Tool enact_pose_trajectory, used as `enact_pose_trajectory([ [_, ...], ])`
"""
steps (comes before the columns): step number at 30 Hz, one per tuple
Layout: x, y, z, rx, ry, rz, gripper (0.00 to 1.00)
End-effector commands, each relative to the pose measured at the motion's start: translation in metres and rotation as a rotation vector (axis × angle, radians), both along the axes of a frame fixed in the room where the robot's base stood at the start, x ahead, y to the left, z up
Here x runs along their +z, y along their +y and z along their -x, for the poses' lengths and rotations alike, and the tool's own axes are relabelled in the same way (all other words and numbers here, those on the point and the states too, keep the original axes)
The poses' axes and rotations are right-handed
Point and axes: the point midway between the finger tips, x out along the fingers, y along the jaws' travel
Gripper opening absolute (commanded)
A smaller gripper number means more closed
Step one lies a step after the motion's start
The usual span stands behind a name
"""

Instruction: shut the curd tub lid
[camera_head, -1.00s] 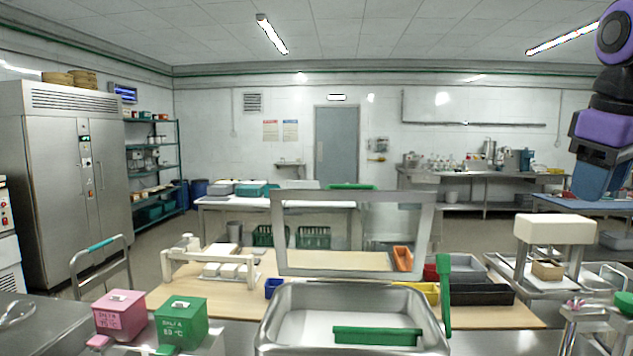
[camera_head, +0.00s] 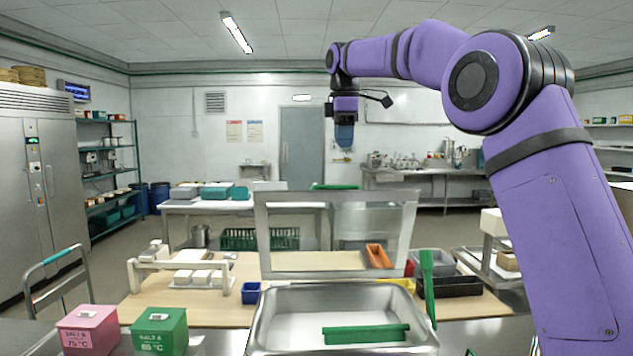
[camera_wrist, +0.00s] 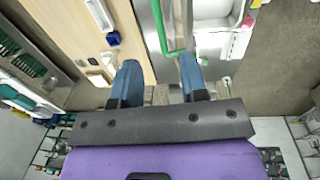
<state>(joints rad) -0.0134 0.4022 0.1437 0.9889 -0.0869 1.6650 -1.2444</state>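The steel curd tub (camera_head: 290,308) stands in front of me, open at the top, with a green bar (camera_head: 365,333) in it. Its clear lid with a grey frame (camera_head: 263,238) stands raised at the tub's back edge. A green strip (camera_head: 335,187) shows along the lid's top edge. My gripper (camera_head: 344,142) hangs in the air above the lid's top edge in the picture, apart from it. In the wrist view my gripper (camera_wrist: 160,68) has its two blue fingers spread with nothing held between them. A green bar (camera_wrist: 162,35) shows beyond the fingers there.
A green upright paddle (camera_head: 428,285) stands at the tub's right rim. Pink (camera_head: 88,330) and green (camera_head: 160,330) boxes are at front left. A wooden table (camera_head: 215,288) behind holds white blocks, a blue bin and an orange bin (camera_head: 378,256).

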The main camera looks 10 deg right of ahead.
Motion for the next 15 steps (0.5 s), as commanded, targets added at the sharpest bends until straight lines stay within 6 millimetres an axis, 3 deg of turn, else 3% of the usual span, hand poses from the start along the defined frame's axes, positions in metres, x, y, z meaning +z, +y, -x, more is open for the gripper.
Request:
enact_pose_trajectory([
  [7,-0.016,0.0,-0.004,0.012,0.006,0.001,0.4],
  [15,-0.062,-0.001,-0.008,0.01,0.007,0.001,0.4],
])
